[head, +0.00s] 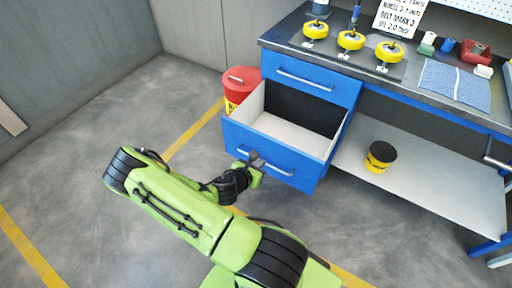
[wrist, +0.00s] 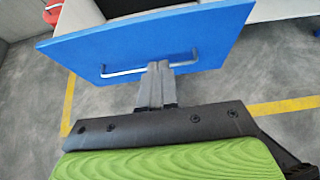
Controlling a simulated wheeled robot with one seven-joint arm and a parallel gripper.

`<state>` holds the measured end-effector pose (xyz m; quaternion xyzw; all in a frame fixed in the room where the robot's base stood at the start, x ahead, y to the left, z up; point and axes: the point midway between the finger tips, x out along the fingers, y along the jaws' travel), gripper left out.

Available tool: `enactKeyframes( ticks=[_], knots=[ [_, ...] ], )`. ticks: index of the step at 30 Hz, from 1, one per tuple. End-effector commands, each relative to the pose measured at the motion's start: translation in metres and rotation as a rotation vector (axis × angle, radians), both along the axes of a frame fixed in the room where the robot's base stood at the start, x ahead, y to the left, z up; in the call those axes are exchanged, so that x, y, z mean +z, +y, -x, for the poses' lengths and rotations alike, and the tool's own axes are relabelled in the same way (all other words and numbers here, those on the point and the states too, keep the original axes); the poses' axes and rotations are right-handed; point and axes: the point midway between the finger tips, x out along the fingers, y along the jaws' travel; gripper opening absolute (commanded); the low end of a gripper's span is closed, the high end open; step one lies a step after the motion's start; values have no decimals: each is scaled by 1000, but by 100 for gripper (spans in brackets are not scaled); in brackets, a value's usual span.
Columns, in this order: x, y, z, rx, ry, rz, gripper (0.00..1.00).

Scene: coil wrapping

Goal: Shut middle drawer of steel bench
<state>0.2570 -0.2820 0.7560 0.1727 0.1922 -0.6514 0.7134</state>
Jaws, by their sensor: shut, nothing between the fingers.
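The steel bench has a dark top (head: 345,68) and blue drawers on its left side. A blue drawer (head: 270,152) below the closed top drawer (head: 308,82) is pulled far out, its pale inside empty. Its metal handle (head: 265,163) is partly hidden by my gripper. My gripper (head: 254,157) is shut and empty, at the drawer front by the handle. In the wrist view, the closed fingers (wrist: 158,68) reach the handle bar (wrist: 122,72) on the blue front (wrist: 150,45); I cannot tell if they touch it.
A red-lidded bin (head: 241,78) stands left of the open drawer. A black and yellow container (head: 380,157) sits on the lower shelf (head: 425,180). Yellow wheels (head: 350,40), a blue cloth (head: 455,85) and small items lie on the bench top. The floor at left is clear.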

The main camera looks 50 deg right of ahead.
Motion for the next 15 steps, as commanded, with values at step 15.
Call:
enactKeyframes(
  ticks=[15],
  knots=[
    [-47,-80,-6,-2,0,2,0]
  ],
)
